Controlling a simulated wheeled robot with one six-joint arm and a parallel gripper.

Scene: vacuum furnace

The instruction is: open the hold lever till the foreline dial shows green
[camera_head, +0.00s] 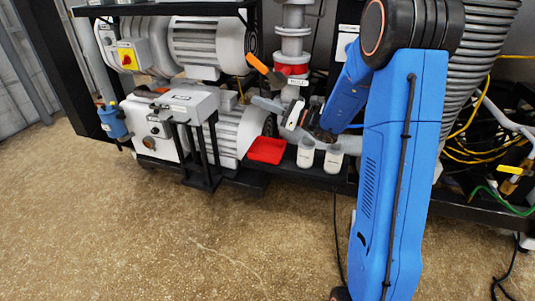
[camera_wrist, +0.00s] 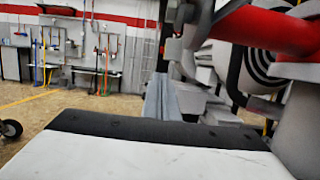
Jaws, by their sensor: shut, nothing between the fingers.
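The hold lever (camera_head: 258,64) has an orange handle that slants up and left from the valve on the upright grey pipe. A small label that seems to read HOLD (camera_head: 297,82) sits on the pipe just below a red band (camera_head: 291,69). My gripper (camera_head: 287,112) is shut and empty, below the label and lower right of the lever, apart from the orange handle. Its fingertips are small and partly lost against the grey pipework. In the wrist view a blurred red part (camera_wrist: 265,27) lies close at upper right. I cannot make out the foreline dial or its colour.
Pump motors (camera_head: 208,40) and a grey pump box (camera_head: 170,110) stand at left. A red tray (camera_head: 266,150) and two white bottles (camera_head: 306,152) (camera_head: 334,158) sit on the ledge below my gripper. Hoses and cables (camera_head: 485,125) crowd the right. The floor (camera_head: 180,240) in front is clear.

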